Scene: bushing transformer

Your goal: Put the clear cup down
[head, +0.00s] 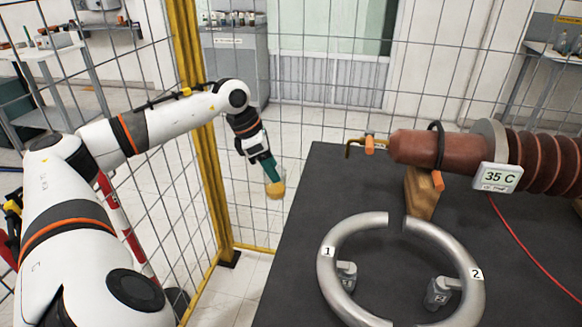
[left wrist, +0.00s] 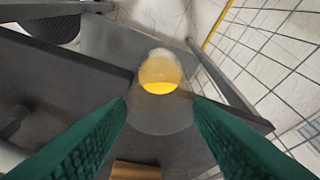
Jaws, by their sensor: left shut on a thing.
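My left gripper (head: 262,158), with green fingers, is shut on the clear cup (head: 275,190). The cup holds yellow-orange liquid. In the head view the cup appears just left of the black table's far left corner, off its top in the picture. In the left wrist view the clear cup (left wrist: 160,85) sits between the two green fingers of the left gripper (left wrist: 160,108), with the yellow liquid showing inside. My right gripper is not in view.
The black table (head: 290,270) carries a split metal ring (head: 330,275) labelled 1 and 2, a brown bushing (head: 415,148) on a wooden block (head: 420,195), and a 35 C display (head: 495,177). A wire fence with a yellow post (head: 190,90) stands close to my left arm.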

